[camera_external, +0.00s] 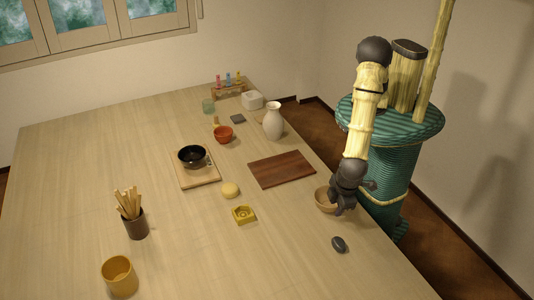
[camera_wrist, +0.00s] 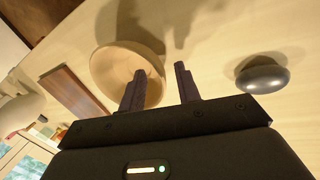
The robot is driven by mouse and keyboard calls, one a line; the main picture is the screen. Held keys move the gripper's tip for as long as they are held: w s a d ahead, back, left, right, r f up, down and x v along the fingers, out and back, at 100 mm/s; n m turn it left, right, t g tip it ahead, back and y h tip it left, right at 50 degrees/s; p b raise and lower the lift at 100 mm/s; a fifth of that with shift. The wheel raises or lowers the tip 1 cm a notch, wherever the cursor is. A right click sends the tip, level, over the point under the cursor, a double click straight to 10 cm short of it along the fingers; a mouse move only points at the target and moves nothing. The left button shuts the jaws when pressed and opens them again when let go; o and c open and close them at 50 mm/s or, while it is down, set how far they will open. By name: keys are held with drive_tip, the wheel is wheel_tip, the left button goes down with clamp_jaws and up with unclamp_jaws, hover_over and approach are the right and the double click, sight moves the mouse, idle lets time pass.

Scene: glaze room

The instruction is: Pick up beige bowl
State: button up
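The beige bowl (camera_external: 322,200) stands on the table near its right edge in the external view, partly hidden by my gripper (camera_external: 338,208). In the wrist view the bowl (camera_wrist: 112,68) shows its round open inside. My gripper (camera_wrist: 160,88) is open, with its two dark fingers apart. The left finger overlaps the bowl's right side in the picture, and the right finger is outside the bowl. I cannot tell whether a finger touches the rim. Nothing shows held between the fingers.
A dark grey stone-like object (camera_external: 339,244) lies near the bowl and also shows in the wrist view (camera_wrist: 262,74). A dark wooden board (camera_external: 282,169) lies behind the bowl. A white vase (camera_external: 273,122) and a yellow square dish (camera_external: 244,214) stand farther off.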

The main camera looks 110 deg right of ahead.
drive_tip(key=shift+d+f, duration=0.15)
drive_tip(key=shift+f, duration=0.45)
drive_tip(key=shift+c, duration=0.2)
clamp_jaws()
